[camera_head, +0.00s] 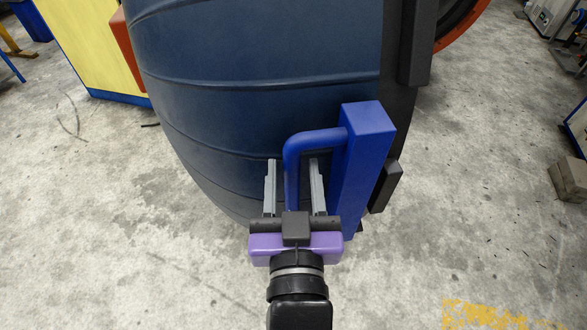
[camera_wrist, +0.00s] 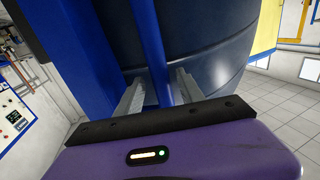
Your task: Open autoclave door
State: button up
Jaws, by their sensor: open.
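The autoclave door (camera_head: 235,50) is a large dark blue rounded shell that fills the upper middle of the head view. It also shows behind the fingers in the wrist view (camera_wrist: 215,50). A bright blue handle (camera_head: 291,165) bends out from a blue upright block (camera_head: 365,150) at the door's right edge. My gripper (camera_head: 294,165) is open, with one grey finger on each side of the handle's vertical bar. In the wrist view the bar (camera_wrist: 150,50) also runs between the two fingers (camera_wrist: 158,90). I cannot tell whether either finger touches the bar.
A dark flange with black blocks (camera_head: 415,45) runs along the door's right edge. A yellow and blue cabinet (camera_head: 85,40) stands at the upper left. A grey block (camera_head: 568,180) lies at the far right.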

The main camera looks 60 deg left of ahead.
jog(key=b+v, duration=0.2)
jog(key=v, duration=0.5)
dwell(0.5)
jog(key=w+d+f+m+t+h, duration=0.2)
jog(key=d+m+t, duration=0.1)
jog(key=d, duration=0.4)
jog(key=w+d+f+m+t+h, duration=0.1)
jog(key=w+d+m+t+h, duration=0.15)
jog(key=d, duration=0.45)
jog(key=w+d+f+m+t+h, duration=0.2)
jog(key=d+m+t, duration=0.15)
jog(key=d, duration=0.35)
jog(key=s+d+f+m+h, duration=0.1)
jog(key=s+d+f+h, duration=0.2)
jog(key=d, duration=0.4)
jog(key=s+d+f+m+g+h, duration=0.1)
jog(key=s+d+f+h, duration=0.2)
jog(key=s+d, duration=0.3)
jog(key=s+d+f+m+h, duration=0.2)
jog(key=s+d+f+h, duration=0.2)
jog(key=d, duration=0.3)
jog(key=shift+s+d+f+g, duration=0.2)
jog(key=shift+d+f+g, duration=0.2)
jog(key=shift+f, duration=0.1)
